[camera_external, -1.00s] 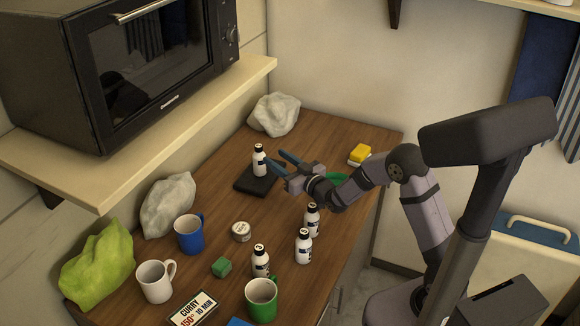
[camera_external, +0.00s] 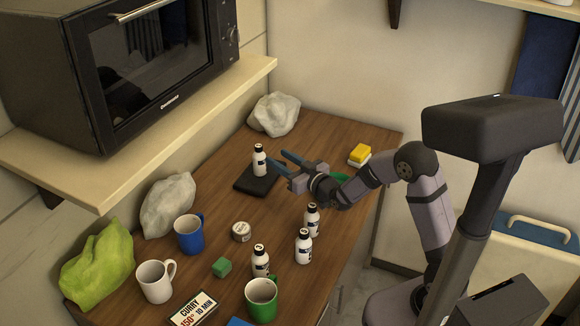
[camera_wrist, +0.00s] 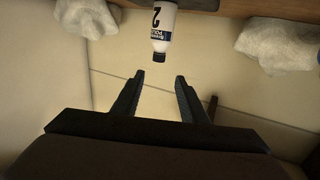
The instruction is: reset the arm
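My gripper (camera_external: 281,163) is open and empty above the wooden counter, just right of a white bottle with a black cap (camera_external: 259,160). That bottle stands upright on a black pad (camera_external: 257,181). In the wrist view my gripper (camera_wrist: 158,78) shows two separate fingers with nothing between them. The bottle (camera_wrist: 163,28) shows beyond the fingertips, apart from them, with a "2" on its label.
Several more white bottles (camera_external: 304,246) stand near the counter's right edge. Blue (camera_external: 189,235), white (camera_external: 155,282) and green (camera_external: 261,301) mugs stand nearer the front. A microwave (camera_external: 150,70) sits on a shelf at left.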

